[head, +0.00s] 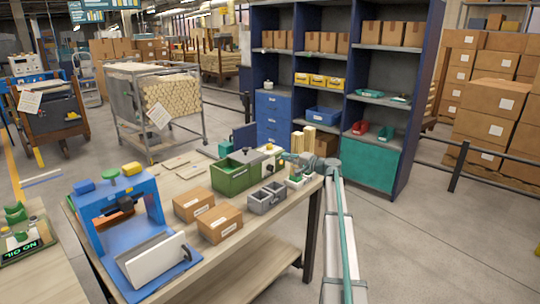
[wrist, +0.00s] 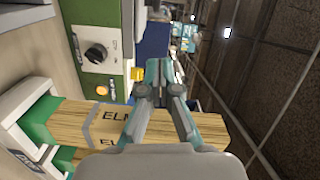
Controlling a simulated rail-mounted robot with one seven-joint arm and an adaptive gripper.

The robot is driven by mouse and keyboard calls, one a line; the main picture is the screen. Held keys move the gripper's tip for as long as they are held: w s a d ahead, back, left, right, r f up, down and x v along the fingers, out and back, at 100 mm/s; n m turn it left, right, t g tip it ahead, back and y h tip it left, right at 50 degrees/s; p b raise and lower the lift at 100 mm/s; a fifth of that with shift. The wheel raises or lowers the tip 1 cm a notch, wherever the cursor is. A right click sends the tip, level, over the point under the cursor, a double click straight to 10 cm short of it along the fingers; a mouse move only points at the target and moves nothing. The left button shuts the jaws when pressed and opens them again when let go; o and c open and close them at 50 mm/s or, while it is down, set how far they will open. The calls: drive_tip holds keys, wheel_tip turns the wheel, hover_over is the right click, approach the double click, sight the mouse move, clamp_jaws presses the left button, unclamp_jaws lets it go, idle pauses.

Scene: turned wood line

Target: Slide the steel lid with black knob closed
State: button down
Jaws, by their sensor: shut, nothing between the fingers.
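My gripper (wrist: 158,90) is shut and empty, apart from the lid and knob. In the head view it is small near the table's far right end, by the wooden blocks, and its fingertips are hard to make out.
Grey open bins (head: 266,200) and cardboard boxes (head: 220,224) stand in front of the green box. A blue press frame (head: 90,215) stands at the table's left.

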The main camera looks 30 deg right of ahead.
sight(254, 154)
drive_tip(key=p+x, duration=0.3)
drive_tip(key=x, duration=1.6)
drive_tip(key=shift+d, duration=0.1)
drive_tip(key=shift+f, duration=0.1)
drive_tip(key=s+a+b, duration=0.1)
drive_tip(key=a, duration=0.2)
drive_tip(key=s+a+b, duration=0.1)
drive_tip(key=a+b, duration=0.1)
drive_tip(key=a, duration=0.1)
drive_tip(key=s+a+b, duration=0.2)
drive_tip(key=a, duration=0.2)
drive_tip(key=shift+s, duration=0.15)
